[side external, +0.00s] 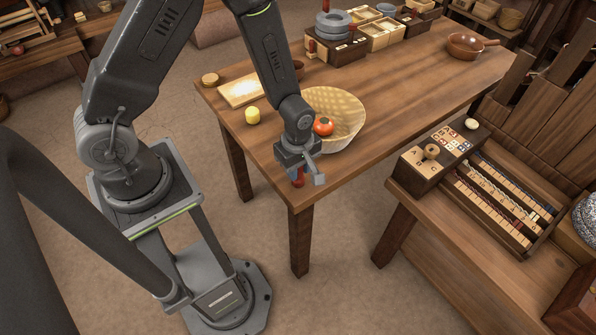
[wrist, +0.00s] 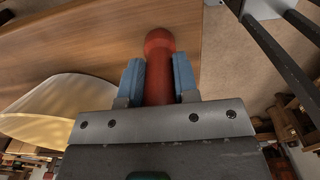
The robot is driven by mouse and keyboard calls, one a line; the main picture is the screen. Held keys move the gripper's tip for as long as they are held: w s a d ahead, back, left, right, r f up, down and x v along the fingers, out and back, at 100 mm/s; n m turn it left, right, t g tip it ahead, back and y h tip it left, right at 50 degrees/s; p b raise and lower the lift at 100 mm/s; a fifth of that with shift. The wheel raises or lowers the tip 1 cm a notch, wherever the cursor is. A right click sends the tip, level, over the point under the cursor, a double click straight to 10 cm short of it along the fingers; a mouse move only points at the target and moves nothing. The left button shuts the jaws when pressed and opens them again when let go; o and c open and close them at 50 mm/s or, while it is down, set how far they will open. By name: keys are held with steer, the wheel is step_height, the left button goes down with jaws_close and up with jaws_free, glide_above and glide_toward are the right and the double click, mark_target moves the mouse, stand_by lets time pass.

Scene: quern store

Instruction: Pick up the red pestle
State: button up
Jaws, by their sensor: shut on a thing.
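The red pestle (wrist: 160,70) is between the two blue-padded fingers of my gripper (wrist: 158,80) in the wrist view. Its rounded end points away from the gripper body, and its other end is hidden by the gripper. In the side external view, a small red part of the pestle (side external: 298,178) shows below my gripper (side external: 299,172), near the table's front corner. My gripper is shut on the pestle. I cannot tell whether the pestle touches the table.
Boxes stand at the back; the table's right half is mostly clear.

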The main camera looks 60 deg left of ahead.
steer(key=shift+c, duration=0.5)
